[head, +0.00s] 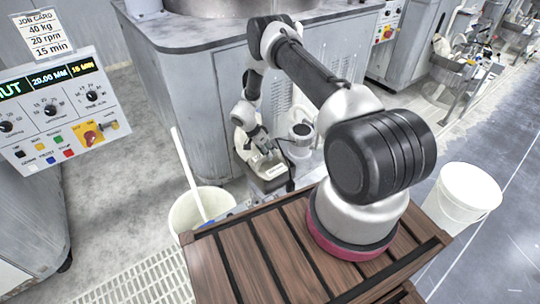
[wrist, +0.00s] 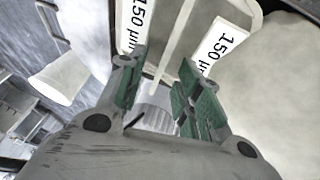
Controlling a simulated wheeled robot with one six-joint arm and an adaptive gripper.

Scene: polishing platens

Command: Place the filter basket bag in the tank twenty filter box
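My gripper (wrist: 162,58) is open in the wrist view, its two green-padded fingers apart. A thin pale strip (wrist: 181,30) runs between the fingertips, with a visible gap on each side. The strip crosses a pale item marked with two white "150 µm" labels (wrist: 227,45), one on each side. This may be the filter basket bag, but I cannot tell for sure. In the head view my gripper (head: 263,150) hangs just above a small light box with a dark rim (head: 268,184). What lies inside the box is mostly hidden. I cannot identify the tank twenty filter box.
A white bucket with a pale stick (head: 184,217) stands left of my slatted deck. Another white bucket (head: 468,190) stands at right. A grey machine housing (head: 195,95) rises behind the box. A control panel (head: 55,115) is at left. Grey floor (head: 120,190) lies open between.

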